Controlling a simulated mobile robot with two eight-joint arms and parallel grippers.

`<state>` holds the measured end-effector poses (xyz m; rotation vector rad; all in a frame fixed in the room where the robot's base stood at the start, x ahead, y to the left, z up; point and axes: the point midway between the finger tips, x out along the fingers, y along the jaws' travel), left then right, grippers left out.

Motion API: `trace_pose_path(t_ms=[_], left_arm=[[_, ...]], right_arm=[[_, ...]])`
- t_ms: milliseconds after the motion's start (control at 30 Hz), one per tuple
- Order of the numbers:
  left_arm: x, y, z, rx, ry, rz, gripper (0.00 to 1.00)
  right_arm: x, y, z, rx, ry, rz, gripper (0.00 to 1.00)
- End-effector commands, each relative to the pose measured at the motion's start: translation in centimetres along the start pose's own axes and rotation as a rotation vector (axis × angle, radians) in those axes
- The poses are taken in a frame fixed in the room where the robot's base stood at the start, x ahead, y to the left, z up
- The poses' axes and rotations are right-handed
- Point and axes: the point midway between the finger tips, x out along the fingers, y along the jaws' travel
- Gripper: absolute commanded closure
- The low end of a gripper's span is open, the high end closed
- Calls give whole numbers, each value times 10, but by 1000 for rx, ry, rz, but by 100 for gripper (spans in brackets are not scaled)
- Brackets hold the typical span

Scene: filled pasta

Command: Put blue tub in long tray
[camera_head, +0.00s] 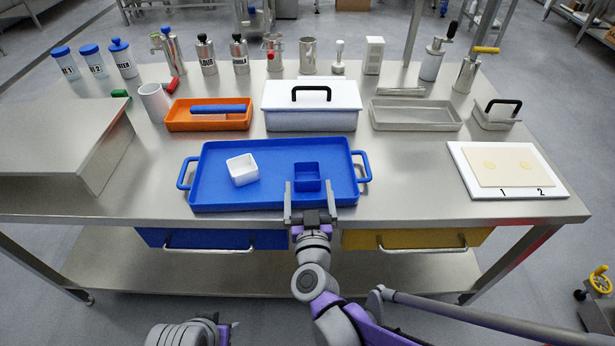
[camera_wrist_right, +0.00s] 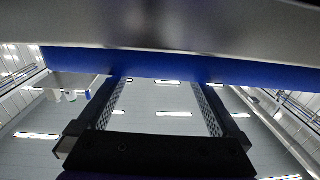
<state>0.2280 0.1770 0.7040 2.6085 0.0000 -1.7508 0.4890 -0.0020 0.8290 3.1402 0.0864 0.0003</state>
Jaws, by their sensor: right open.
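The blue tub (camera_head: 307,170) is a small square open box. It appears in the right half of a long blue tray (camera_head: 268,197) with a handle at each end; whether it rests on the tray floor is hard to tell. My right gripper (camera_head: 310,186) is open at the tray's front edge, its fingers spread to either side of the tub's near part. In the right wrist view the open fingers (camera_wrist_right: 158,95) have nothing visible between them, and a blue band (camera_wrist_right: 170,65) crosses beyond them. My left gripper is not visible.
A white tub (camera_head: 242,169) sits in the blue tray's left half. Behind are an orange tray (camera_head: 178,127) with a blue bar, a white lidded box (camera_head: 312,119) and a grey tray (camera_head: 415,125). A white board (camera_head: 465,185) lies at right. Bare steel separates it from the blue tray.

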Motion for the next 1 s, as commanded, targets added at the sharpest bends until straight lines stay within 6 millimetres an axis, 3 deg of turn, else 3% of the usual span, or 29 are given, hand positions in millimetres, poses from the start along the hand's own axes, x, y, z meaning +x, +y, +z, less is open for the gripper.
trace_pose_path(t_ms=[100,300,500,733,900,1000], left_arm=[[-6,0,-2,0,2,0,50],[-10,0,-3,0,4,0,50],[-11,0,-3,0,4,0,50],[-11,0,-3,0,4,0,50],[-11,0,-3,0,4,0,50],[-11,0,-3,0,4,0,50]], right_arm=[[-29,-1,-2,1,0,-3,0],[-61,-1,-1,1,0,-2,0],[-74,0,0,0,0,0,0],[-74,0,-3,1,-1,-21,0],[-77,1,-9,3,-67,-184,0],[-94,10,7,-5,-225,-295,0]])
